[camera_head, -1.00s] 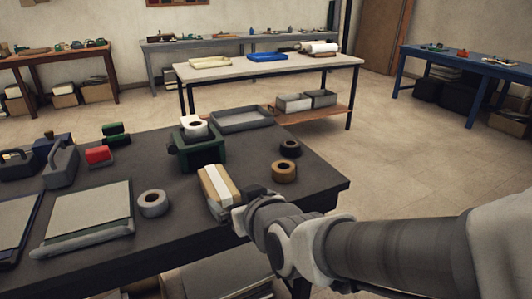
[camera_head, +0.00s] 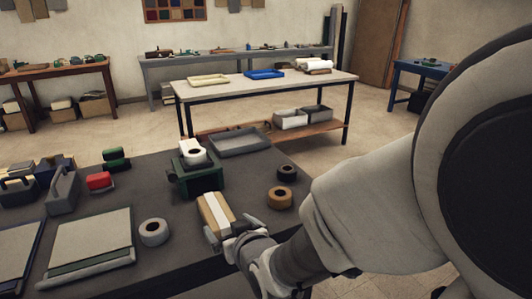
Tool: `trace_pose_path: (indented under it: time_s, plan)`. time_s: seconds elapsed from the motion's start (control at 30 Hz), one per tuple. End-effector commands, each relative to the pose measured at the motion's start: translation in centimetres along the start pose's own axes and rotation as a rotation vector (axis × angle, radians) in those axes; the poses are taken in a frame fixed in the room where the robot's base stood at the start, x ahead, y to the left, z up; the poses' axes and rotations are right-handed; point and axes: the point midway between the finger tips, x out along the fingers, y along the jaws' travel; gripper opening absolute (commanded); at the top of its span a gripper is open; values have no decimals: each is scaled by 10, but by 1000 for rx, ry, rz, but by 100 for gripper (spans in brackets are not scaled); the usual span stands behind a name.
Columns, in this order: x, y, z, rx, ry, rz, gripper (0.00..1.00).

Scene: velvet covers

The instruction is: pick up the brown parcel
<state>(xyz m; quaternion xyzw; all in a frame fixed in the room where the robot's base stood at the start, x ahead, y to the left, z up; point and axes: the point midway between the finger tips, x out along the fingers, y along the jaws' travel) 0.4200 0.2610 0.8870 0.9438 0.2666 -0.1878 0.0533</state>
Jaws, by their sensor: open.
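The brown parcel (camera_head: 216,214), a small box with a pale band along its top, lies on the dark table near its front right edge. My gripper (camera_head: 227,233) is at the parcel's near end, coming in from the lower right. One finger shows at the parcel's left near corner and another part of the gripper at its right near side. The gripper is open. The gap between the fingers and the parcel's lower near end is partly hidden by the gripper itself.
On the dark table (camera_head: 135,200), a grey tape roll (camera_head: 153,232) lies left of the parcel, a brown roll (camera_head: 279,198) and a black roll (camera_head: 287,173) to its right. A green dispenser (camera_head: 196,176) with a white roll and a grey tray (camera_head: 239,142) stand behind.

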Motion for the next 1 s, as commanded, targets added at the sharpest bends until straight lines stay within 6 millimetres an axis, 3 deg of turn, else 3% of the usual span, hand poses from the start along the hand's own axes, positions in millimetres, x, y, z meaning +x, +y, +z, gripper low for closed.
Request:
trace_pose_path:
  time_s: [0.3, 0.57, 0.83, 1.0]
  plan:
    - [59, 0, 2, -1, 0, 0, 100]
    - [78, 0, 1, 0, 0, 0, 100]
    - [115, 3, 1, -1, 0, 0, 100]
    - [126, 3, 0, 0, 0, 0, 100]
